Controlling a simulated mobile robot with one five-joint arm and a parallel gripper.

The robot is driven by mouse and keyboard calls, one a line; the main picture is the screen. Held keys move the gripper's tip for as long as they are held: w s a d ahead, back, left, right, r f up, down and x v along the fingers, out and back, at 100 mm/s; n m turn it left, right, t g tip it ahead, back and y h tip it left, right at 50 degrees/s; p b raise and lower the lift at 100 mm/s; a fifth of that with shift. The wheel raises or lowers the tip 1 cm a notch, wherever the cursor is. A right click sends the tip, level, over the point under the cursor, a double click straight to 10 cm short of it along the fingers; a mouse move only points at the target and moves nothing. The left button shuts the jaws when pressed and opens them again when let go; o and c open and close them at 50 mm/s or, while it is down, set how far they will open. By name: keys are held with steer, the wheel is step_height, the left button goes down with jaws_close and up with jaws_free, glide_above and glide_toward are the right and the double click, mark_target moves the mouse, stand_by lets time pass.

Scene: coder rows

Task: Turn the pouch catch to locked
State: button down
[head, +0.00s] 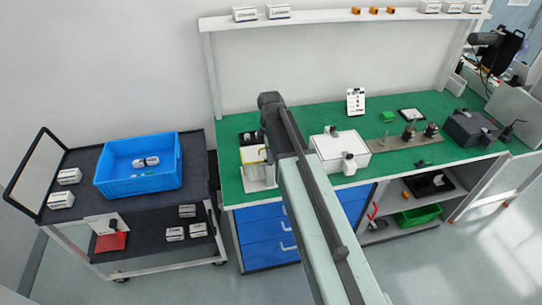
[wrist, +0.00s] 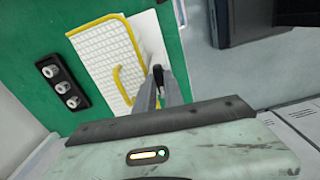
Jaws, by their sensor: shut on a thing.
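The pouch (wrist: 105,62) is a white, ribbed, flat body with a yellow edge and a yellow loop handle (wrist: 118,85). In the head view the pouch (head: 252,155) stands at the left end of the green bench, partly behind my arm. My gripper (wrist: 159,78) is at the pouch's right side in the wrist view, its fingers shut on a small dark piece, the pouch catch. The fingers cover most of the catch, so its turn position cannot be told. In the head view my arm hides the gripper.
A black strip with several round knobs (wrist: 62,87) lies beside the pouch. A white box (head: 340,152) stands right of my arm on the green bench (head: 300,118). A cart with a blue bin (head: 112,182) stands at the left. A shelf (head: 340,17) runs above the bench.

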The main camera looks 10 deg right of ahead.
steer(key=m, duration=0.8)
steer(key=shift+m, duration=0.3)
steer(key=m, duration=0.4)
steer(key=shift+m, duration=2.3)
steer(key=c, duration=1.4)
jaws_free()
steer(key=shift+c, duration=0.2)
